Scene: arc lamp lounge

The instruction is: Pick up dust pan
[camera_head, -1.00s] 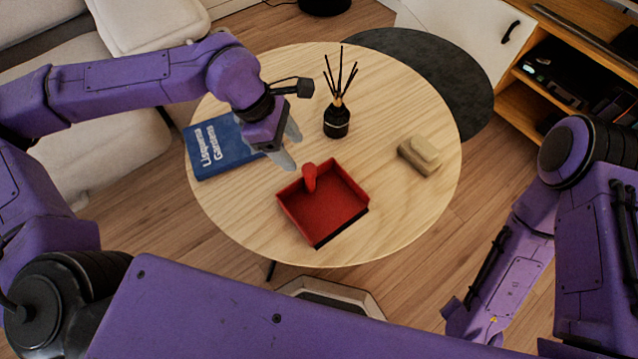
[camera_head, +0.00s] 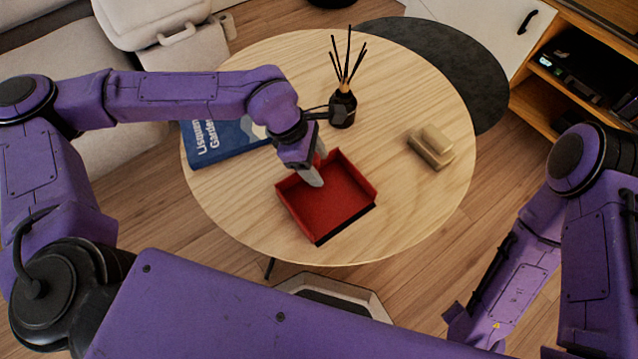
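The red dust pan (camera_head: 335,205) lies on the round wooden table (camera_head: 420,215), with its dark front edge towards me. Its short red handle stands at the back left and is now mostly hidden by my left gripper. My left gripper (camera_head: 316,166) points down at the handle. Its grey fingers look spread, one in front of the handle and one behind it, partly covered. I cannot tell whether they touch it. My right arm is at the right, and its gripper is out of view.
A blue book (camera_head: 222,140) lies left of the pan. A black reed diffuser (camera_head: 343,108) stands behind it, close to my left gripper. Beige stacked blocks (camera_head: 431,147) lie to the right. The table's front and right are clear. A cabinet (camera_head: 560,90) stands at the right.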

